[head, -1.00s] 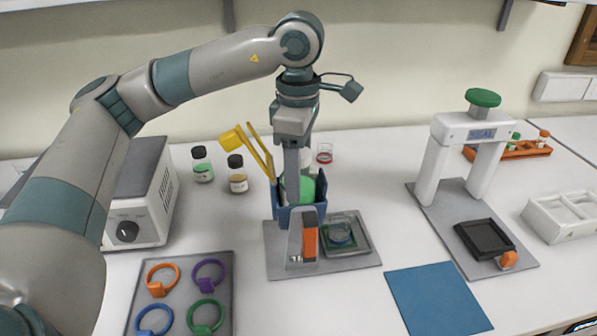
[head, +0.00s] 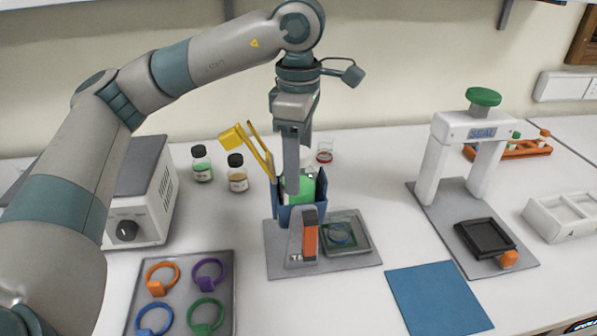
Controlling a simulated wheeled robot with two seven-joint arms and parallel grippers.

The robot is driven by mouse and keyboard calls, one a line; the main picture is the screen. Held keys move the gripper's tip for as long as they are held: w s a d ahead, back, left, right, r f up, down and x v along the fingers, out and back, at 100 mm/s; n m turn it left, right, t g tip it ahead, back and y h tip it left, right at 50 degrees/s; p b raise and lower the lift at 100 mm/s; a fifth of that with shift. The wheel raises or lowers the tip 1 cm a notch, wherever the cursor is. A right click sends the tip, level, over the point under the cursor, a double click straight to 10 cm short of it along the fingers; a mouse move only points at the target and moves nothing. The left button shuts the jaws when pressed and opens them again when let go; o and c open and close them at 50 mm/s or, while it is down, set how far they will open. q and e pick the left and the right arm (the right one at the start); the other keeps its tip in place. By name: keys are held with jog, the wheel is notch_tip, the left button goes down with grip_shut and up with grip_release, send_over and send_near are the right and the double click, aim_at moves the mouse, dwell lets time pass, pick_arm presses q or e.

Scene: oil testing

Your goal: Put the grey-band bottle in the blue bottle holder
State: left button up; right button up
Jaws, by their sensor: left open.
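The blue bottle holder (head: 287,214) stands on a grey base plate near the middle of the table. A bottle with green contents (head: 304,190) sits inside it, apparently upright. A gripper finger hides part of this bottle, and I cannot make out a grey band. My left gripper (head: 293,188) points straight down at the holder from above, open, with its visible finger in front of the bottle. Whether the fingers still touch the bottle is unclear. My right gripper is out of view.
Two black-capped bottles, one green (head: 202,164) and one amber (head: 237,174), stand behind left. A tray of colored rings (head: 182,292) lies front left. A white press (head: 464,150) and a blue mat (head: 437,299) are right.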

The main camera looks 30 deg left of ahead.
pick_arm(q)
notch_tip(320, 180, up, 10)
jog(key=shift+r, duration=0.1)
dwell(0.4)
jog(key=shift+s, duration=0.1)
dwell(0.4)
